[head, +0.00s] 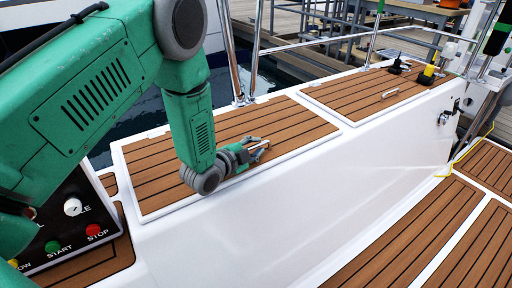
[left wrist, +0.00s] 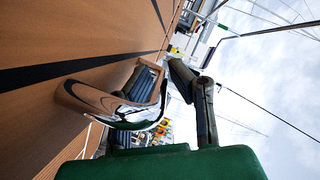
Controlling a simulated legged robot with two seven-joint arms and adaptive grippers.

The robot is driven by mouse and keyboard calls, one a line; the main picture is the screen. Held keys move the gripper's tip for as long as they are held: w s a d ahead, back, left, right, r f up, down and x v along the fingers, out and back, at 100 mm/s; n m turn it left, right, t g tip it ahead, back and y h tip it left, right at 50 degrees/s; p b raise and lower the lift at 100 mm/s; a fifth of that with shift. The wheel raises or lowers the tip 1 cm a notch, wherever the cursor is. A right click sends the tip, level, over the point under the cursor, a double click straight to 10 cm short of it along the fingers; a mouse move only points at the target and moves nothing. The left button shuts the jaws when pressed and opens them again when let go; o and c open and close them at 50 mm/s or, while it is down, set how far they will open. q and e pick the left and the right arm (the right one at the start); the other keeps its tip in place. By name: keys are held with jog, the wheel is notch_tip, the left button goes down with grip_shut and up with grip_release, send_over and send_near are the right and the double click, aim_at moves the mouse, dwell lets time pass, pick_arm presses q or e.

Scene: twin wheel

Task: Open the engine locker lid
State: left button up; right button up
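A teak-planked lid with a white rim (head: 165,175) lies closed on the white deck moulding in the head view. My left gripper (head: 258,150) is low over its near right part, at the lid's metal handle. In the left wrist view the shiny handle (left wrist: 90,97) stands on the teak. One dark finger shows within the handle loop, and the other is outside it. My left gripper (left wrist: 172,82) looks open around the handle bar, with a small gap at the outer finger. Firm contact cannot be told. My right gripper is not in view.
A second teak lid (head: 350,93) with its own handle (head: 390,93) lies farther back. Metal railing (head: 310,42) runs along the far side. A panel (head: 70,225) with START and STOP buttons is at lower left. Teak floor (head: 450,235) at lower right is clear.

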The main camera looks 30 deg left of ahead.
pick_arm(q)
grip_shut()
jog(key=shift+r+p, duration=0.35)
jog(key=shift+p, duration=0.05)
jog(key=w+a+r+n+g+h+p, duration=0.1)
jog(key=w+a+r+n+p, duration=0.1)
jog(key=r+p, duration=0.9)
jog(key=shift+w+a+r+n+g, duration=0.15)
jog(key=shift+a+r+n+g, duration=0.3)
jog(key=shift+a, duration=0.65)
jog(key=shift+f, duration=0.1)
jog(key=shift+o, duration=1.3)
grip_release()
